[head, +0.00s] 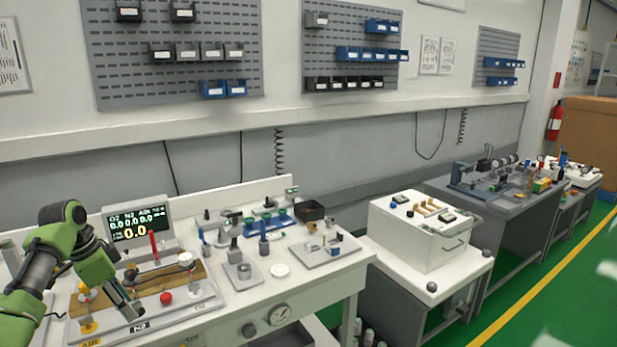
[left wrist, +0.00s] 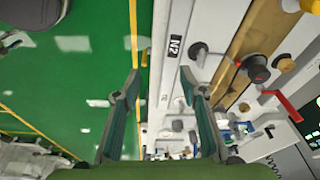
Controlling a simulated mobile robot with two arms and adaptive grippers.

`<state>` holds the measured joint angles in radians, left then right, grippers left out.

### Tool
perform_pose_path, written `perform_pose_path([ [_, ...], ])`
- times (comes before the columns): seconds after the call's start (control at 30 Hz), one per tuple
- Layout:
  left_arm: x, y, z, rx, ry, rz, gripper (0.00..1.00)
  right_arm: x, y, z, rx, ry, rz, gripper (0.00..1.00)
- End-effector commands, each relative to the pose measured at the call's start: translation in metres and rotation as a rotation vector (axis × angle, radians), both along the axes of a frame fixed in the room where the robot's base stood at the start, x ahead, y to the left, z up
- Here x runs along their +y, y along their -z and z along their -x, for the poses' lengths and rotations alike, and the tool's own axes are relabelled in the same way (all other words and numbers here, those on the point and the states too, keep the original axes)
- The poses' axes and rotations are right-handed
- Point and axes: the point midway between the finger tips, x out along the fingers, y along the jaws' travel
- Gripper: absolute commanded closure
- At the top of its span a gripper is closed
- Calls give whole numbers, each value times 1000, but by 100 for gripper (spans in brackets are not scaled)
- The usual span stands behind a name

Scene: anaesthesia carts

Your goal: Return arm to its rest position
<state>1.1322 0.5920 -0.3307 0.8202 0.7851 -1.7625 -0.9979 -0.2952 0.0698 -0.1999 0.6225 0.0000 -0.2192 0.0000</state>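My left arm (head: 72,240), green and dark grey, comes in from the left over the gas panel (head: 195,308) on the first white cart. My right arm and gripper are not in view.
A display (head: 137,222) stands behind the panel. A red knob (head: 166,298) and a red lever (head: 154,247) are close to the gripper. Small devices fill the cart's right half. A white box (head: 415,240) stands on the second cart. Green floor (left wrist: 60,75) is clear in front.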

Motion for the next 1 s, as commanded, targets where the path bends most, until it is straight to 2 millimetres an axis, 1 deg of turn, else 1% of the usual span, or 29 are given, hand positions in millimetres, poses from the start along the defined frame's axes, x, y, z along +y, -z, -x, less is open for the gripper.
perform_pose_path([
  [0.03,-9,16,3,12,6,-15,62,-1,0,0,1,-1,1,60],
  [0.17,-32,57,14,35,3,-60,62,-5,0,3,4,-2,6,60],
  [0.2,-41,72,19,40,1,-74,62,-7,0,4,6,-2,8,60],
  [0.27,-56,95,29,48,-1,-95,62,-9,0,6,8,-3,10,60],
  [0.3,-65,109,36,52,-6,-106,62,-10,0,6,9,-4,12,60],
  [0.37,-80,129,48,52,-13,-120,62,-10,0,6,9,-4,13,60],
  [0.4,-90,143,57,52,-19,-128,62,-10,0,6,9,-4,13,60],
  [0.47,-106,162,73,52,-30,-135,62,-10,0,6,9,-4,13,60],
  [0.5,-116,175,85,50,-40,-139,62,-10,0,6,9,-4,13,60],
  [0.57,-132,191,104,45,-57,-140,62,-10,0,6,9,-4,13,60],
  [0.6,-142,201,117,40,-70,-138,62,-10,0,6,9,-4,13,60],
  [0.67,-157,214,138,33,-95,-133,62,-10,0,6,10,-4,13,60],
  [0.7,-167,221,152,28,-114,-128,62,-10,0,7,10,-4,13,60],
  [0.77,-180,229,174,21,-144,-118,62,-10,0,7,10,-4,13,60],
  [0.8,-188,234,189,16,-167,-109,62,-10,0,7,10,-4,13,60],
  [0.87,-199,237,212,6,-207,-95,62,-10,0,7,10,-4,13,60],
  [0.9,-206,239,227,1,-235,-85,62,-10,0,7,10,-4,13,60],
  [0.97,-214,239,250,-7,-280,-70,62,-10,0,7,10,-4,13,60],
  [1.0,-219,238,265,-12,-314,-59,62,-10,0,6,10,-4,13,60],
])
